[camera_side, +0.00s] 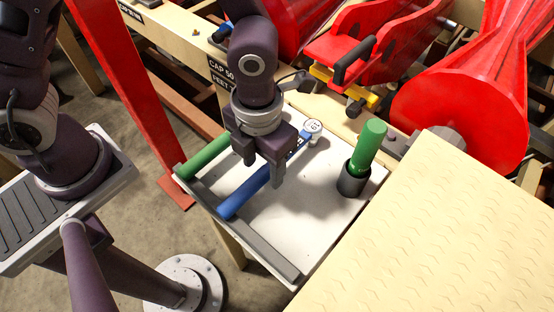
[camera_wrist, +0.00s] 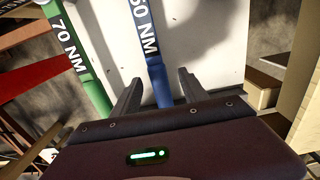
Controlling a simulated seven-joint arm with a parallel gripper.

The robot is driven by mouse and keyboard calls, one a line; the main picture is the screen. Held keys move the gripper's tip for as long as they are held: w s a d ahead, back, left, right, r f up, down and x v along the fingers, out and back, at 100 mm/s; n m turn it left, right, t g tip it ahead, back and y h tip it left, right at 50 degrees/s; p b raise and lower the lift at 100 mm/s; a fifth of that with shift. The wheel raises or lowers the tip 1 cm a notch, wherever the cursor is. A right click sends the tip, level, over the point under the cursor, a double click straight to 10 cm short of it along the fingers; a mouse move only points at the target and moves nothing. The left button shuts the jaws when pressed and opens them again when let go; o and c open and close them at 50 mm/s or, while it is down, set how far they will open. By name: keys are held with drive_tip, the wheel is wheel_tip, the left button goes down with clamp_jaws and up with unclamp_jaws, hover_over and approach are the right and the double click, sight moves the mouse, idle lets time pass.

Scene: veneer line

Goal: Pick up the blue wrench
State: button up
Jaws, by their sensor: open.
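The blue wrench (camera_side: 246,192) lies on a white tray (camera_side: 297,222), its round silver head toward the back and its handle end toward the front left. In the wrist view the blue wrench (camera_wrist: 143,45), marked "60 NM" or similar, runs between my open fingers. My gripper (camera_side: 262,172) is over the middle of the wrench with its fingers open and pointing down. In the wrist view my gripper (camera_wrist: 158,90) has one finger on each side of the blue shaft. I cannot tell whether the fingers touch it.
A green wrench (camera_side: 204,156) lies left of the blue one, marked "70 NM" in the wrist view (camera_wrist: 70,50). Another green handle (camera_side: 368,146) stands upright in a dark cup (camera_side: 352,180) at the tray's right. A grey lip (camera_side: 245,232) edges the tray's front. Red machinery (camera_side: 465,105) is behind.

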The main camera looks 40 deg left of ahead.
sight(263, 171)
wheel_tip(263, 171, down, 4)
drive_tip(key=shift+w+a+r, duration=0.15)
clamp_jaws()
idle(1.3)
